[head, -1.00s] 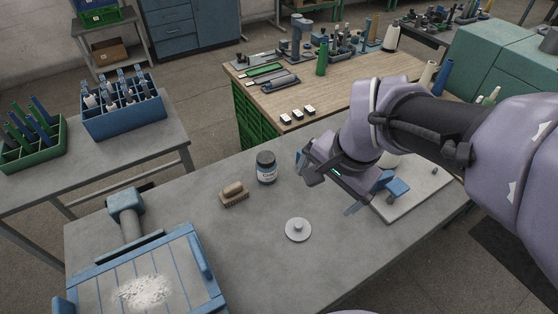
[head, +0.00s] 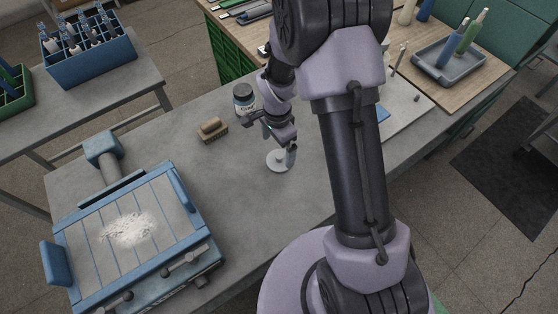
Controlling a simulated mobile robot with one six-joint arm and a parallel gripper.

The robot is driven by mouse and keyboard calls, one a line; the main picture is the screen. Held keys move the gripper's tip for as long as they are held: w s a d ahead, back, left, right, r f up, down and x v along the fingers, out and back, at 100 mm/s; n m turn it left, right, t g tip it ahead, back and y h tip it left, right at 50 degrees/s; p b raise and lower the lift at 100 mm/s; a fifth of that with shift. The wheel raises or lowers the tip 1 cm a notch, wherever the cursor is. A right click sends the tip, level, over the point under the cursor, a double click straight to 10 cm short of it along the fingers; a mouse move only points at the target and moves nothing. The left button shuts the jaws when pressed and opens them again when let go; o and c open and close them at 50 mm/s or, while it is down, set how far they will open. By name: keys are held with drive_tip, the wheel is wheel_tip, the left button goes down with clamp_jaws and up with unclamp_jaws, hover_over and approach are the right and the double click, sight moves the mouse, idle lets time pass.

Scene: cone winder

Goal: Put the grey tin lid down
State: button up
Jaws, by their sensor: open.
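The grey tin lid (head: 273,162), a round disc with a small knob in the earlier frame, lies flat on the grey table (head: 225,185). My gripper (head: 272,140) is open with nothing visible between its fingers. One finger overlaps the lid's right side in the picture, and the other is farther back, near the jar. I cannot tell whether the near finger touches the lid. The finger and wrist hide part of the lid, including its knob area.
A wooden brush (head: 212,129) lies left of the lid. A blue-framed vice-like tray with white powder (head: 75,240) fills the table's left front. A pale board lies right, partly behind my arm.

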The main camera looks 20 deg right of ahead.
sight(279, 156)
drive_tip(key=f, duration=0.1)
drive_tip(key=f+b, duration=0.1)
drive_tip(key=f, duration=0.1)
drive_tip(key=f+b, duration=0.1)
drive_tip(key=shift+s+d+f, duration=0.1)
drive_tip(key=shift+s+f, duration=0.3)
drive_tip(key=shift+w+f, duration=0.1)
drive_tip(key=shift+f, duration=0.15)
drive_tip(key=shift+r, duration=0.15)
drive_tip(key=shift+c, duration=0.4)
